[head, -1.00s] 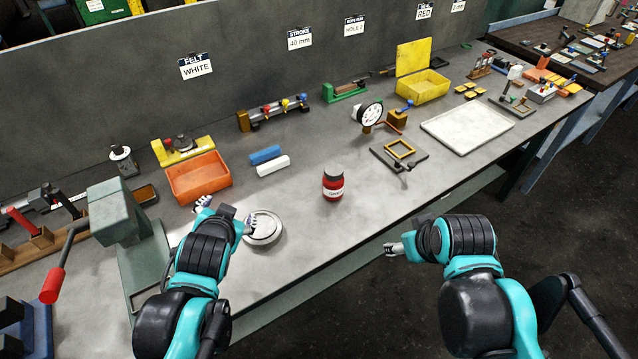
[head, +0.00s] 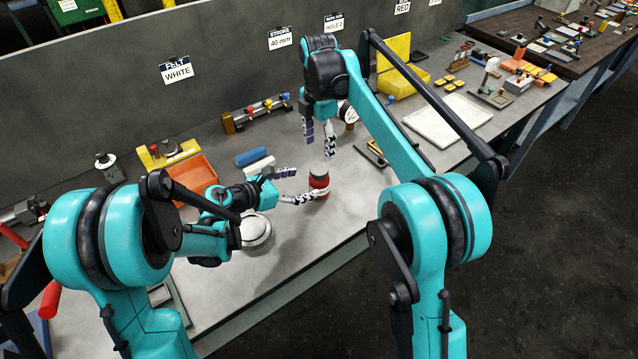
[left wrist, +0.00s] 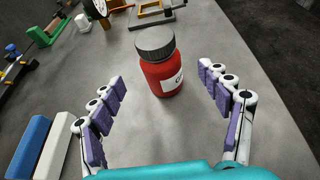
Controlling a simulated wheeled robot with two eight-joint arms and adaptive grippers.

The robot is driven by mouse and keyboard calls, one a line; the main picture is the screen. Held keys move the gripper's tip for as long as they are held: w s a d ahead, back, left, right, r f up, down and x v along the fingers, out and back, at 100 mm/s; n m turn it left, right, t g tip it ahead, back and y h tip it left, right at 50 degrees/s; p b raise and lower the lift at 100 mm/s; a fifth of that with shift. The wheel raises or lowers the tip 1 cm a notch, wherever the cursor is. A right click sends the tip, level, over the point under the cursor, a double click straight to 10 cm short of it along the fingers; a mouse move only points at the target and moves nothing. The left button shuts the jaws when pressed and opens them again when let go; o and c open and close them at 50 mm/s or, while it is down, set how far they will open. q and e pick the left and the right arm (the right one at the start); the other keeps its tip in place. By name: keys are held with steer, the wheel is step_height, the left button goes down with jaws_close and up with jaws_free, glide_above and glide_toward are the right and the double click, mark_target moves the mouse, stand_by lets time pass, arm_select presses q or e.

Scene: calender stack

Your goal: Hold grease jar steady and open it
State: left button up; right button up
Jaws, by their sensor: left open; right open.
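The grease jar is a red jar (head: 319,186) with a dark lid and a white label, upright on the grey bench; it also shows in the left wrist view (left wrist: 162,75). My left gripper (head: 296,186) is open, low over the bench on the jar's left side. In the left wrist view the jar stands ahead of and between the spread fingers (left wrist: 165,105), with a gap on both sides. My right gripper (head: 320,140) points down above the jar, open, with its fingertips over the lid. The lid is partly hidden in the head view.
Blue and white blocks (head: 254,156) and an orange bin (head: 192,176) are to the left. A white tray (head: 448,118) lies to the right, and a dial gauge (head: 347,113) stands just behind my right gripper.

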mark_target(312, 181)
arm_select(q)
steer(key=x, duration=0.7)
steer(key=shift+w+d, duration=0.1)
steer(key=shift+w, duration=0.05)
